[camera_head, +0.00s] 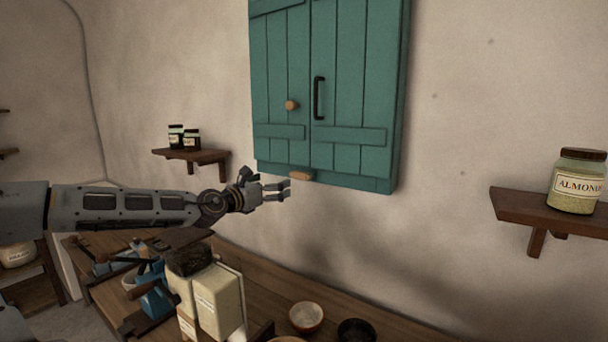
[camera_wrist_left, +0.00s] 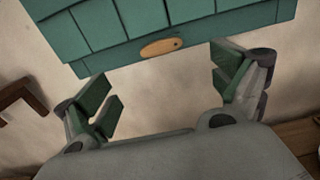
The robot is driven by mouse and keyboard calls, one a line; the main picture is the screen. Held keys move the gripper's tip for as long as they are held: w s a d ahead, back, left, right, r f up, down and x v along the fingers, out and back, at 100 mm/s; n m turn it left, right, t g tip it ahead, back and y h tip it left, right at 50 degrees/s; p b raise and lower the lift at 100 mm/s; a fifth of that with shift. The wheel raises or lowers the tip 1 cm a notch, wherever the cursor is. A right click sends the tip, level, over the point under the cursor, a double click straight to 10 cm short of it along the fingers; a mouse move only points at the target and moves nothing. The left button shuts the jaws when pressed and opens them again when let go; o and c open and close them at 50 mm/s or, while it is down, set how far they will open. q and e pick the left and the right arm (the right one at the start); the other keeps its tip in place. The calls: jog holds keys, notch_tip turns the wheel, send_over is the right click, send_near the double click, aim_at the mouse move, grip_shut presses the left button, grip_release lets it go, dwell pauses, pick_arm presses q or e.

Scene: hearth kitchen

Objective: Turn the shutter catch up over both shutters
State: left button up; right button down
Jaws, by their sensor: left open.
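The pair of teal plank shutters (camera_head: 347,80) is closed on the wall. A round wooden knob (camera_head: 291,105) is on the left shutter and a dark bar handle (camera_head: 319,98) on the right one. The wooden shutter catch (camera_head: 300,175) lies about level at the bottom edge, near the seam. It also shows in the left wrist view (camera_wrist_left: 162,47), with a dark pivot at its right end. My left gripper (camera_head: 287,189) is open and empty, just left of and slightly below the catch, apart from it. In the wrist view its fingers (camera_wrist_left: 165,88) stand wide apart. My right gripper is not in view.
A small shelf (camera_head: 191,155) with dark jars is left of the shutters. Another shelf (camera_head: 540,213) with an almond jar (camera_head: 577,182) is at right. Below, the wooden counter (camera_head: 262,285) holds canisters (camera_head: 218,300) and bowls (camera_head: 306,317). The wall around the catch is clear.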

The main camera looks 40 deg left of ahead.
pick_arm(q)
jog(key=p, duration=0.3)
send_near(299, 174)
jog(key=shift+w, duration=1.35)
jog(key=shift+w+a+p, duration=0.25)
jog(key=shift+w+p, duration=0.15)
jog(key=shift+w, duration=0.55)
jog(key=shift+w+p, duration=0.35)
jog(key=shift+w, duration=0.4)
jog(key=shift+w+a, duration=0.15)
jog(key=shift+w, duration=0.4)
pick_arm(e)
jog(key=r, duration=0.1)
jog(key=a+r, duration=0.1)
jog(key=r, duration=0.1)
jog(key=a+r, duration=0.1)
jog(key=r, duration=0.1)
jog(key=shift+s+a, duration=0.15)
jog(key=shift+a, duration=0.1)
